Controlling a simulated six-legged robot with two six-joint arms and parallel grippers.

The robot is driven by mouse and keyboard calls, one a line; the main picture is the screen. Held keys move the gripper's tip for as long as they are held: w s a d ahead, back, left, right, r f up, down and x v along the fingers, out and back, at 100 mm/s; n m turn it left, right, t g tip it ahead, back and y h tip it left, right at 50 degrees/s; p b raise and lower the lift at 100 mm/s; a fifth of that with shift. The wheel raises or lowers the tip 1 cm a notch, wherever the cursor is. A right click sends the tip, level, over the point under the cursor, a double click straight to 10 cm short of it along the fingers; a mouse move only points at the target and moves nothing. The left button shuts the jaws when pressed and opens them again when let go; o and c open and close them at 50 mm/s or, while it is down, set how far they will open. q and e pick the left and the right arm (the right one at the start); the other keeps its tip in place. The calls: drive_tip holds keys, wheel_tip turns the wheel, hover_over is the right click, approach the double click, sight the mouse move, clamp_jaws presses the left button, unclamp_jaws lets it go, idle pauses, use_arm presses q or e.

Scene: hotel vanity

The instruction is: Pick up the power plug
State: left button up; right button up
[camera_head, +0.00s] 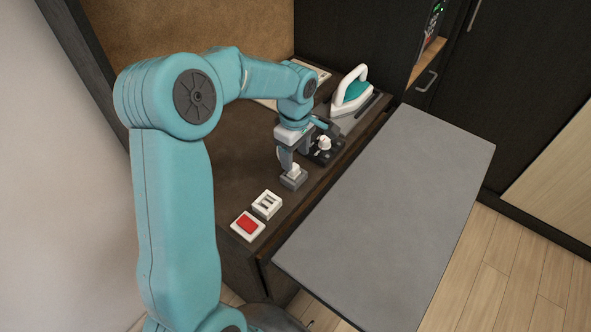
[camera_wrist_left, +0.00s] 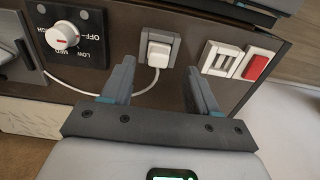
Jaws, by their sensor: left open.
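The white power plug (camera_head: 294,169) sits in a grey wall-type socket block (camera_head: 293,181) on the dark wooden vanity top. In the left wrist view the plug (camera_wrist_left: 158,53) is upright in its grey socket (camera_wrist_left: 172,42), with a white cord curving away to the left. My left gripper (camera_head: 299,160) is above and close beside the plug. In the left wrist view its two fingers (camera_wrist_left: 161,68) are open, with the plug between and just beyond the tips. It holds nothing. My right gripper is not in view.
A white switch panel (camera_head: 267,205) and a red switch (camera_head: 247,225) are near the socket. A black panel with a white dial (camera_head: 325,144) is behind my gripper. A teal and white iron (camera_head: 352,92) stands farther back. A grey board (camera_head: 390,215) lies to the right.

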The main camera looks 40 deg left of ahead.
sight(294, 166)
use_arm(q)
drive_tip(key=shift+s+f, duration=0.1)
drive_tip(key=shift+f, duration=0.1)
drive_tip(key=shift+s+a+f+p, duration=0.15)
drive_tip(key=shift+f+p, duration=0.2)
drive_tip(key=shift+f, duration=0.25)
drive_tip(key=shift+a+f+p, duration=0.15)
drive_tip(key=shift+f+p, duration=0.15)
drive_tip(key=shift+f, duration=0.25)
drive_tip(key=f, duration=0.2)
drive_tip(key=shift+w+f, duration=0.35)
drive_tip(key=shift+f, duration=0.05)
drive_tip(key=shift+s+r, duration=0.1)
drive_tip(key=shift+s, duration=0.15)
drive_tip(key=shift+w, duration=0.2)
drive_tip(key=c, duration=1)
drive_tip(key=shift+s, duration=0.1)
drive_tip(key=shift+c, duration=0.3)
